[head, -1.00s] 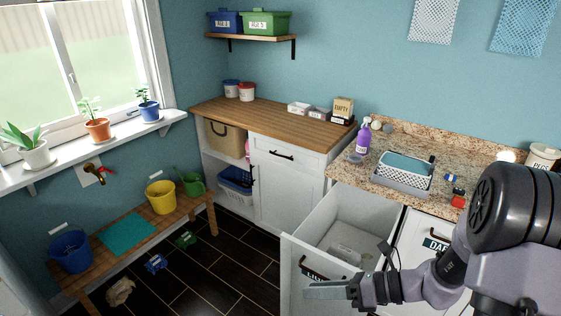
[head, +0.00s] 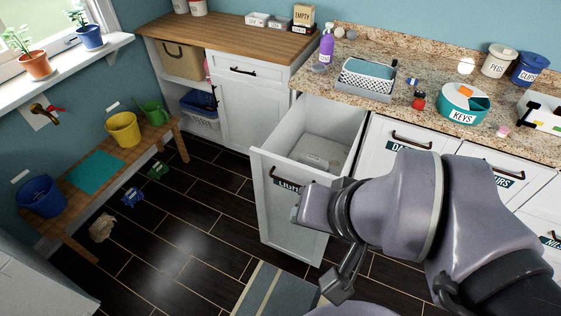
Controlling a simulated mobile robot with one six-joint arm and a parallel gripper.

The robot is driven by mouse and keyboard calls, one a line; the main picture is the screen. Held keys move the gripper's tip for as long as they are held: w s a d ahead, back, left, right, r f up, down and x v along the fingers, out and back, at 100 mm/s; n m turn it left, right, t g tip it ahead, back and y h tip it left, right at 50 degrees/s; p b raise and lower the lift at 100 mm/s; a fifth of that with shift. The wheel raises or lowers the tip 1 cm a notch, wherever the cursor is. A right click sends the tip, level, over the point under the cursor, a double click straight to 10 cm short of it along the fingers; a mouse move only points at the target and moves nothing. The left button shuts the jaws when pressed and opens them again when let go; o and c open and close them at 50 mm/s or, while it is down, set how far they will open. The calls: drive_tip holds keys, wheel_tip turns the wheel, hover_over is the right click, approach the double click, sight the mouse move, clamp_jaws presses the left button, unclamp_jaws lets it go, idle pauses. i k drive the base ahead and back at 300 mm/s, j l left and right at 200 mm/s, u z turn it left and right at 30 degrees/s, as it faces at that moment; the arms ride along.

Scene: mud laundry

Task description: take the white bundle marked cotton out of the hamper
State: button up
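The pulled-out white hamper (head: 281,222) has a dark label that starts "LIGH"; my arm covers the rest of it. Low inside lies a pale bundle (head: 315,160) with a small tag, too small to read, so I cannot tell if it says cotton. My gripper (head: 338,290) hangs below my wrist, in front of the hamper's lower right side and outside it. Its fingers point down and I see nothing held. The view does not show whether they are apart.
Closed fronts with dark labels (head: 398,146) stand right of the hamper. The granite counter (head: 350,60) above holds a purple spray bottle (head: 326,43), a basket (head: 366,78) and a teal KEYS tub (head: 463,104). A bench (head: 107,167) stands left; dark floor (head: 200,225) between is mostly clear.

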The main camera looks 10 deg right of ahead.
sight(313, 160)
drive_tip(key=i+l, duration=0.3)
drive_tip(key=l, duration=0.15)
drive_tip(key=i+l, duration=0.3)
drive_tip(key=i+l+u, duration=0.1)
drive_tip(key=i+l, duration=0.2)
drive_tip(key=l, duration=0.25)
drive_tip(key=i+l, duration=0.25)
drive_tip(key=l, duration=0.2)
drive_tip(key=i+l, duration=0.3)
drive_tip(key=l, duration=0.15)
drive_tip(key=u, duration=0.05)
